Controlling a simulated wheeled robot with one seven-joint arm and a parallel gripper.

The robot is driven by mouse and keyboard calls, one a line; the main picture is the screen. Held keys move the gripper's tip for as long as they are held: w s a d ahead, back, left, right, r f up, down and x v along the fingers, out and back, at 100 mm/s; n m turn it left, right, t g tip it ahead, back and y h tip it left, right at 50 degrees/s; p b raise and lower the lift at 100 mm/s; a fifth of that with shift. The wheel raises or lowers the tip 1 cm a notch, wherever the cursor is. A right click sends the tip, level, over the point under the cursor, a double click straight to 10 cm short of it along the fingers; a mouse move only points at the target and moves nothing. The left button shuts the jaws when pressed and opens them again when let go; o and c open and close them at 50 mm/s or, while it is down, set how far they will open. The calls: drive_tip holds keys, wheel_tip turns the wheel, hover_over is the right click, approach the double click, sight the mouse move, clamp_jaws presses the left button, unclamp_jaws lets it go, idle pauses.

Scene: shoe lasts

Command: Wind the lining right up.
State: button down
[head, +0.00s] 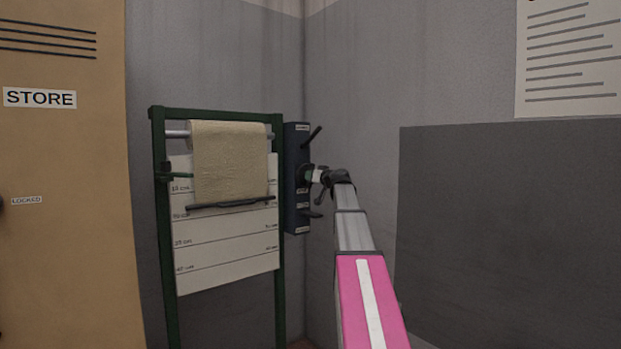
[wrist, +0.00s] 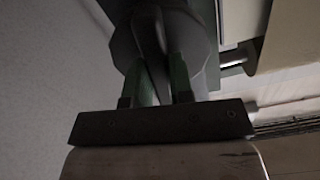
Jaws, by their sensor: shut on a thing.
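The lining (head: 228,158) is a cream cloth hanging from a roller (head: 177,134) in a green frame (head: 163,230). A dark bar (head: 232,203) runs along its lower edge, slightly tilted, in front of a white marked board (head: 226,262). The bar is near the board's second visible line. A dark blue box (head: 296,216) with several levers is on the frame's right side. My gripper (head: 310,176) is at the box's middle. In the wrist view my gripper (wrist: 164,78) is shut on a grey handle (wrist: 151,35) between green finger pads. The handle's far end is unclear.
A tan store cupboard (head: 66,210) stands at the left. Grey walls meet behind the box. A dark grey panel (head: 510,230) and a lined notice (head: 570,60) are at the right. The floor is mostly out of view.

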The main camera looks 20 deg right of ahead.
drive_tip(key=shift+m, duration=0.5)
drive_tip(key=m, duration=0.3)
drive_tip(key=shift+m, duration=0.3)
drive_tip(key=m, duration=0.3)
idle(0.4)
